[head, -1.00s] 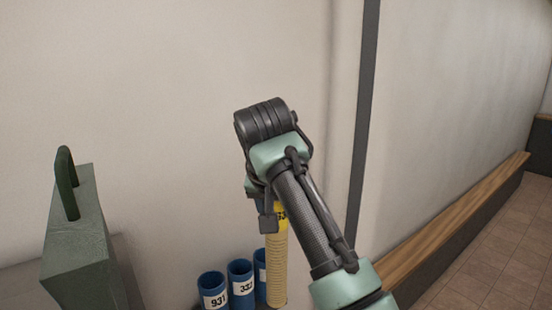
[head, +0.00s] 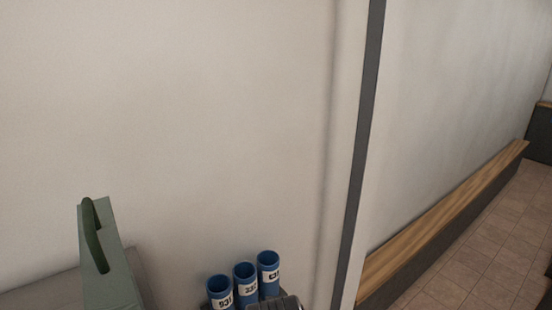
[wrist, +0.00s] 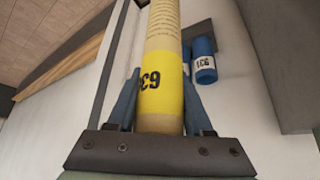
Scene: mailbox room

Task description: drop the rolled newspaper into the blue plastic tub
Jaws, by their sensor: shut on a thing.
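My gripper (wrist: 160,82) is shut on the rolled newspaper (wrist: 165,38) in the wrist view, with a blue-grey finger on each side. The roll is tan with printed lines and has a yellow numbered band between the fingers. Its far end runs out of the top of the picture. In the head view my gripper and the roll are out of sight. Three blue cylinders with open-looking tops and white number labels, left (head: 219,290), middle (head: 245,282) and right (head: 268,268), stand at the bottom. I cannot tell whether any is the blue plastic tub.
A pale wall (head: 200,120) fills the back, with a dark vertical strip (head: 362,130). A wood-topped ledge (head: 450,215) runs along the right wall beside clear tiled floor (head: 490,255).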

